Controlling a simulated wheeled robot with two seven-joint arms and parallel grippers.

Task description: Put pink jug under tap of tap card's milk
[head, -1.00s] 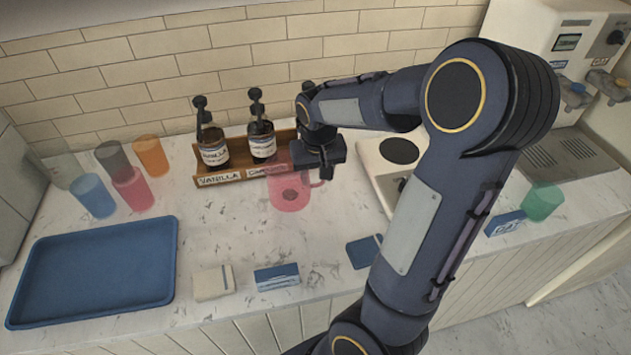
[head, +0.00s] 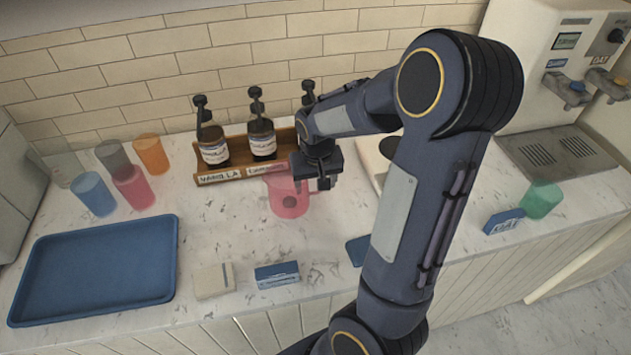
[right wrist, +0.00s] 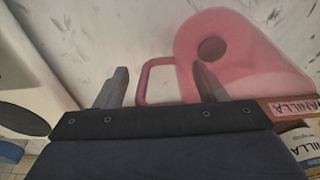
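The pink jug (head: 287,204) stands on the counter in front of the syrup rack; it also shows in the right wrist view (right wrist: 245,55), its handle towards my gripper. My right gripper (head: 322,183) is at the jug's right side. In the right wrist view its two fingers (right wrist: 160,75) are apart, with the handle between them in the picture; contact cannot be told. My left gripper is out of view.
Translucent cups, including orange (head: 152,155) and blue (head: 94,194), stand at left behind a blue tray (head: 95,270). A green cup (head: 541,201) stands near the drip tray. A hot plate is partly behind my arm.

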